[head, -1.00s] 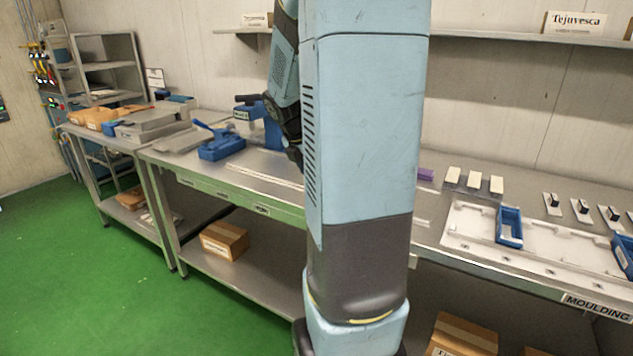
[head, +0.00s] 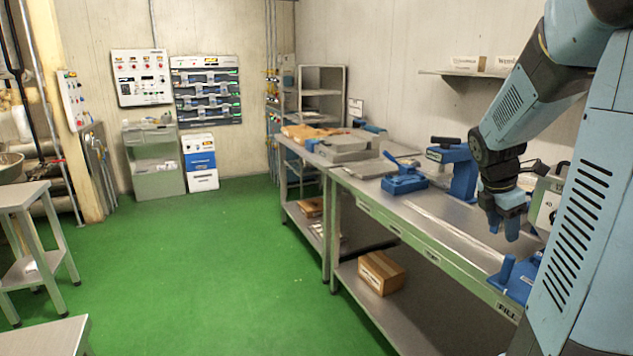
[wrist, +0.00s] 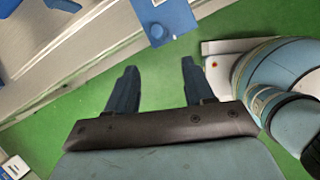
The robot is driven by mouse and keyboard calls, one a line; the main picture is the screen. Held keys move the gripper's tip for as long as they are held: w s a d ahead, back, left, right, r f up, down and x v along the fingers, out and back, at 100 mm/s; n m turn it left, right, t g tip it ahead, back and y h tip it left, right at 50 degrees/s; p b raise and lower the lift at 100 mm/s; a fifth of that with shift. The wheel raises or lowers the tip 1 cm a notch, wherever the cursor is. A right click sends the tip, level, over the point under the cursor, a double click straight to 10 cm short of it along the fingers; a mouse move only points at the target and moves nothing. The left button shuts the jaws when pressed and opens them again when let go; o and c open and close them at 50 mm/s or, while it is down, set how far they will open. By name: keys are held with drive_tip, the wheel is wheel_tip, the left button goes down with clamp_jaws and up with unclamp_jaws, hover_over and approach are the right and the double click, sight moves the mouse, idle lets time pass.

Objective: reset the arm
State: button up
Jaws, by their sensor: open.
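My arm is raised and bent at the right of the head view, with its end pointing down. My gripper (head: 503,222) hangs over the steel bench (head: 440,232) near its front edge. In the wrist view my gripper (wrist: 158,88) shows two dark blue fingers spread apart, with nothing between them but green floor. A blue fixture (head: 518,280) with an upright post stands on the bench below and to the right of the gripper. It seems to be the blue part at the top of the wrist view (wrist: 168,17). The gripper is apart from it.
A blue clamp (head: 404,180) and a blue press (head: 455,170) stand farther back on the bench. A grey box with a dial (head: 546,205) is close behind the gripper. A carton (head: 381,272) sits on the lower shelf. The green floor (head: 220,260) is open at left.

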drive_tip(key=s+a+r+m+t+y, duration=0.2)
drive_tip(key=s+a+r+m, duration=0.1)
drive_tip(key=s+a+m, duration=0.4)
drive_tip(key=s+a+r+m+t+y, duration=0.2)
drive_tip(key=s+a+m, duration=0.6)
drive_tip(key=a, duration=0.8)
wheel_tip(320, 180, up, 3)
drive_tip(key=m, duration=0.3)
drive_tip(key=shift+f+m+t, duration=0.2)
drive_tip(key=shift+m+t, duration=0.1)
